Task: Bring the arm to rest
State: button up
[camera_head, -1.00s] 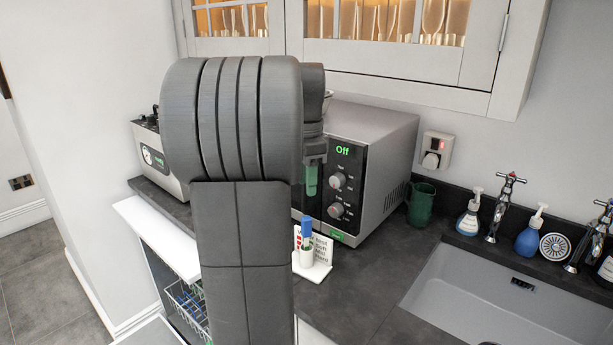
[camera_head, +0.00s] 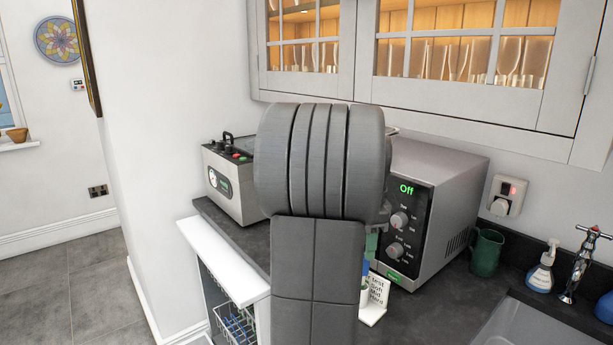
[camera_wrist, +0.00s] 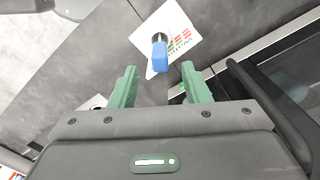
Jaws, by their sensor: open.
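My gripper (camera_wrist: 158,88) shows in the wrist view with its two green fingers spread apart and nothing between them. Beyond the fingertips, a blue-topped item (camera_wrist: 160,55) stands at a white card with print (camera_wrist: 172,30) on the dark worktop. In the head view my arm's large grey links fill the middle and hide most of the gripper; only a bit of green finger (camera_head: 371,245) shows at the right of the arm, in front of the microwave. The printed card (camera_head: 377,290) stands just below it.
A microwave (camera_head: 440,215) reading "Off" stands behind my arm, with a green mug (camera_head: 487,252) at its right. A grey machine (camera_head: 235,185) stands at left. The glazed cabinet (camera_head: 455,105) with glasses hangs above. An open dishwasher with a basket (camera_head: 236,325) is at lower left.

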notch_tip(320, 180, down, 6)
jog(key=shift+f, duration=0.25)
jog(key=shift+r+p, duration=0.35)
jog(key=shift+r, duration=0.25)
jog(key=shift+f, duration=0.1)
